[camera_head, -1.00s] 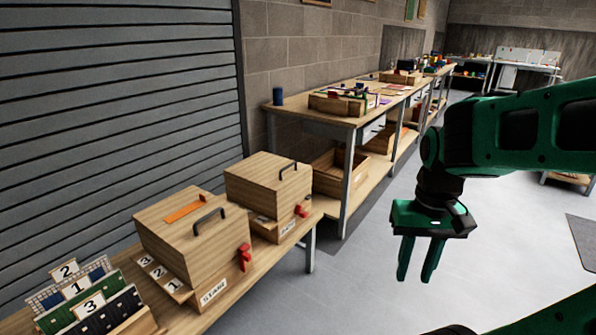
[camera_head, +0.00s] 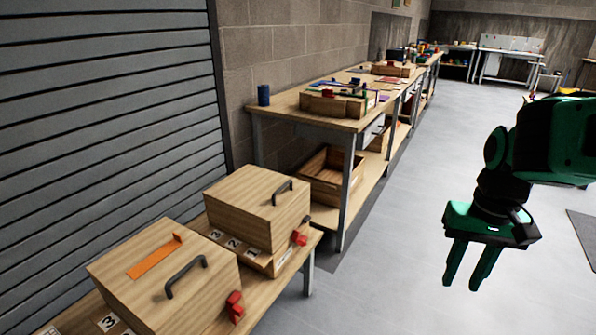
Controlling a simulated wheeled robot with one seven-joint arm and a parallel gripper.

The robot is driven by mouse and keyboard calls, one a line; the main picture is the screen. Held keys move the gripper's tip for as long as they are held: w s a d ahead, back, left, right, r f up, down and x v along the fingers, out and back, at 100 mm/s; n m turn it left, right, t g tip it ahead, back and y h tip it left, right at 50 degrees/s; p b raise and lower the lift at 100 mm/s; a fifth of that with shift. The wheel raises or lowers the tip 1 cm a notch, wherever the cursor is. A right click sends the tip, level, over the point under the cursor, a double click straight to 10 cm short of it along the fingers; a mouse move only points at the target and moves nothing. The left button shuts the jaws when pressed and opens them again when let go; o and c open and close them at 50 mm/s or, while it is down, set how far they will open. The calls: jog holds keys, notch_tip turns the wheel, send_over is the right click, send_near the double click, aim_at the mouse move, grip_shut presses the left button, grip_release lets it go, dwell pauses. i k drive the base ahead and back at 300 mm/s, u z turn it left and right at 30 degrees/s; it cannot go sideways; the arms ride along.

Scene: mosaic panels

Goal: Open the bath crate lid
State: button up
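Two closed wooden crates with lids stand on the low bench. The nearer crate (camera_head: 160,275) has an orange strip (camera_head: 155,256) and a dark handle (camera_head: 186,276) on its lid, and a red latch (camera_head: 235,306) on its front. The farther crate (camera_head: 255,205) has a dark handle (camera_head: 283,192) and a red latch (camera_head: 299,238). I cannot tell from any readable label which one is the bath crate. My gripper (camera_head: 467,283) points down over the open floor at the right, well apart from both crates. Its two fingers are apart with nothing between them.
A long workbench (camera_head: 288,108) runs along the block wall, with a wooden tray (camera_head: 335,104) on top and an open wooden box (camera_head: 328,172) on its lower shelf. A blue cup (camera_head: 263,95) stands at its near corner. Grey floor (camera_head: 400,240) is clear between the benches and my gripper.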

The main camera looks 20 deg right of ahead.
aim_at(261, 207)
jog(key=u, duration=0.25)
jog(key=i, duration=1.1)
jog(key=u, duration=0.6)
